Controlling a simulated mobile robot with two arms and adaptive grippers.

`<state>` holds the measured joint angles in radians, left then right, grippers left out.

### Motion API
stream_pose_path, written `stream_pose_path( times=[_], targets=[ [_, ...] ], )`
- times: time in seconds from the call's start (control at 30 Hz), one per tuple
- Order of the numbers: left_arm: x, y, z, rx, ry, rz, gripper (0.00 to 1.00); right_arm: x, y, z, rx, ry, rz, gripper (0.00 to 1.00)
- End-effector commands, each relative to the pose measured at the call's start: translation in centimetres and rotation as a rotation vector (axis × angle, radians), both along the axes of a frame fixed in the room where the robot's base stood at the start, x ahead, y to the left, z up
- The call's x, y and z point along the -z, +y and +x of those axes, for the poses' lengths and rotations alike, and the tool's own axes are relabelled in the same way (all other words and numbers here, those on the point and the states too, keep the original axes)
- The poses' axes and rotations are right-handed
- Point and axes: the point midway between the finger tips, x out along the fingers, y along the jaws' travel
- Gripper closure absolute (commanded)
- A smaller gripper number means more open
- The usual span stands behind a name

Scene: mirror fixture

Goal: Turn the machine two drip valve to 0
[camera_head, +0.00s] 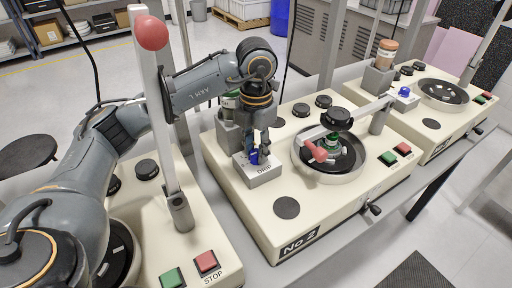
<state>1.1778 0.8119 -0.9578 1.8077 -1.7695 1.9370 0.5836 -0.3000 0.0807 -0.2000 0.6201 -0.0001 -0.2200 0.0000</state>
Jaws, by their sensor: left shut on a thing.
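The machine marked No 2 (325,217) is a cream box in the middle of the view. A grey block (259,177) with small lettering, apparently "DRIP", stands on its left part. The blue drip valve (254,158) sits at the top of this block. My left gripper (259,154) reaches down from above and is shut on the blue valve. Its fingers hide much of the valve, and I cannot read the valve's setting. My right gripper is not in view.
Another machine (437,105) stands at the right. A tall post with a red ball (151,33) rises beside my left arm.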

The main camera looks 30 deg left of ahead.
Motion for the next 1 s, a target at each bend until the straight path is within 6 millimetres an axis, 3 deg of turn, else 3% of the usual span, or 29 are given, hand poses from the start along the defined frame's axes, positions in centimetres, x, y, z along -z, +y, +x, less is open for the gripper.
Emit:
stream_pose_path(
  times=[0.03, 0.13, 0.53, 1.0],
  targets=[
    [-0.1, 0.0, 0.1, -0.003, -0.002, 0.0, 0.63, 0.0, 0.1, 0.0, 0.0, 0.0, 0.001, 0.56],
    [-0.1, 0.0, 0.1, -0.002, -0.002, 0.0, 0.46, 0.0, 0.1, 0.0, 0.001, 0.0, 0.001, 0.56],
    [-0.8, 0.0, 0.1, 0.0, -0.004, -0.001, 0.46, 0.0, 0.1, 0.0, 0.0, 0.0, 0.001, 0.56],
    [-9.3, 0.1, 0.1, -0.002, -0.007, 0.001, 0.46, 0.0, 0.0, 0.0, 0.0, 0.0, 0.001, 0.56]
  ],
)
